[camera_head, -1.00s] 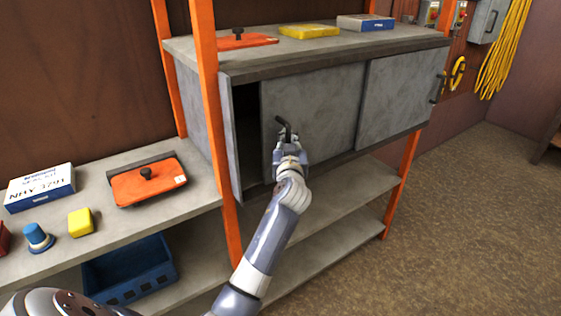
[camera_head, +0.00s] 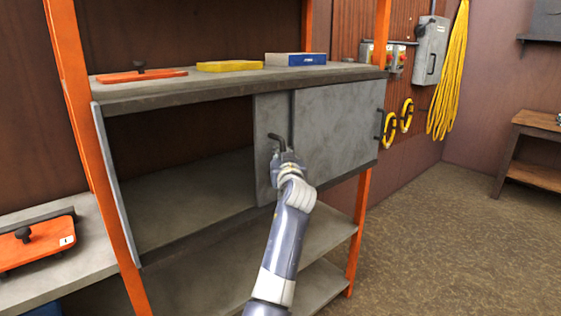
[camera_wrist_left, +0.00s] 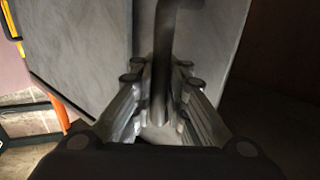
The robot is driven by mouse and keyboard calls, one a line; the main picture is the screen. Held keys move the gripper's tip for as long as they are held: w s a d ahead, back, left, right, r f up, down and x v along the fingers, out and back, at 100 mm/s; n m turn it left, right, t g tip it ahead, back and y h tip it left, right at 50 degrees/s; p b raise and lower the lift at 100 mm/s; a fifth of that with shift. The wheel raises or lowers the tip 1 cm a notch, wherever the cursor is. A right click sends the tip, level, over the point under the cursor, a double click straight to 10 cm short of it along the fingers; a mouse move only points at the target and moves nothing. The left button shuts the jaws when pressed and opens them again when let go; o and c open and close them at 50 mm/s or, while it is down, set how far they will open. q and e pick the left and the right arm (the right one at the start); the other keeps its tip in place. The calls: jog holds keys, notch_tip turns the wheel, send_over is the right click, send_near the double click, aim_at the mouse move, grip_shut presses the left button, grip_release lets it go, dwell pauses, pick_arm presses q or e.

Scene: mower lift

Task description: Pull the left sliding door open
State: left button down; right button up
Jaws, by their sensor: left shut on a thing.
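The left sliding door (camera_head: 268,122) is a grey panel, slid far to the right so that much of it lies behind the right sliding door (camera_head: 335,130). Its dark bar handle (camera_head: 277,140) stands near the panel's visible strip. My left gripper (camera_head: 286,160) is shut on this handle; in the left wrist view the handle (camera_wrist_left: 162,60) runs down between the fingers (camera_wrist_left: 160,95). The left part of the cabinet (camera_head: 180,165) is open and its inside looks empty. My right gripper is not in view.
On the cabinet top lie an orange plate (camera_head: 140,75), a yellow pack (camera_head: 229,66) and a blue-white box (camera_head: 296,59). Orange posts (camera_head: 88,130) frame the cabinet. A lower shelf (camera_head: 225,285) lies underneath. The floor (camera_head: 430,240) to the right is clear.

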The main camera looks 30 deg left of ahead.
pick_arm(q)
jog(key=shift+w+d+f, duration=0.2)
jog(key=shift+d, duration=0.15)
jog(key=c, duration=1.9)
grip_release()
jog(key=o, duration=0.3)
jog(key=shift+d, duration=0.1)
jog(key=shift+s+r, duration=0.1)
jog(key=shift+r, duration=0.05)
jog(key=v, duration=0.7)
jog(key=shift+s+d, duration=0.15)
jog(key=shift+s, duration=0.05)
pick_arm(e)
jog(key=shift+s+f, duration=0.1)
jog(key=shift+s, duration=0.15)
